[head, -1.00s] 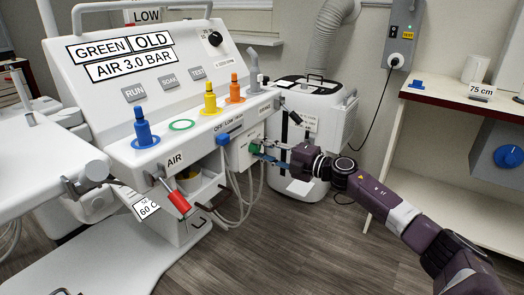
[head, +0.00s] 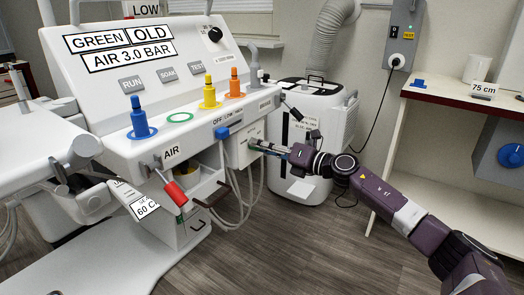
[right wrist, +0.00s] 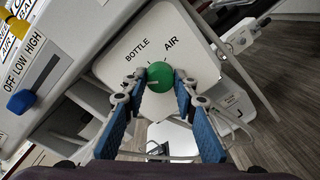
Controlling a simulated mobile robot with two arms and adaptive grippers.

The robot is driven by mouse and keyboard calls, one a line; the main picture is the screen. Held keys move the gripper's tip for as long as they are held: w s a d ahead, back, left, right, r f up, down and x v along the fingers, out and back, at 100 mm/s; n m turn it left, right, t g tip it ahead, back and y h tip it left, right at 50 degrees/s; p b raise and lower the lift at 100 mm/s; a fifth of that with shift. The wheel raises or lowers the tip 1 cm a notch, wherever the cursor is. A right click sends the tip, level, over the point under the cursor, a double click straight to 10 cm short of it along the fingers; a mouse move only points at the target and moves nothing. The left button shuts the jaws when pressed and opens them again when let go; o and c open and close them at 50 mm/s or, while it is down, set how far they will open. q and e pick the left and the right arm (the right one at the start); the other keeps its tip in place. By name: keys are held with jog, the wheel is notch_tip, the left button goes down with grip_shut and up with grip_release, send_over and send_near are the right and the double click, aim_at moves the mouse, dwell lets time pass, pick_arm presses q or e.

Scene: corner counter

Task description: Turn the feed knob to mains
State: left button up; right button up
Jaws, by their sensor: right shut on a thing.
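The feed knob is a round green knob (right wrist: 160,75) on a white panel (right wrist: 128,70) in the right wrist view. A pale mark shows on the knob's face. My right gripper (right wrist: 160,82) has its blue-padded fingers on either side of the knob and is shut on it. In the head view my right gripper (head: 256,146) reaches the panel front from the right and hides the knob. My left gripper is not in view.
A blue knob (head: 222,133) marked OFF/LOW/HIGH sits left of the panel, with pale hoses hanging below. A red-handled AIR lever (head: 175,191) is further left. A white wheeled unit (head: 300,165) stands behind my gripper. The floor in front is clear.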

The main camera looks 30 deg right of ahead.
jog(key=shift+f+n, duration=0.15)
jog(key=shift+n, duration=0.45)
jog(key=o, duration=1.2)
jog(key=shift+c, duration=0.2)
jog(key=v, duration=1.2)
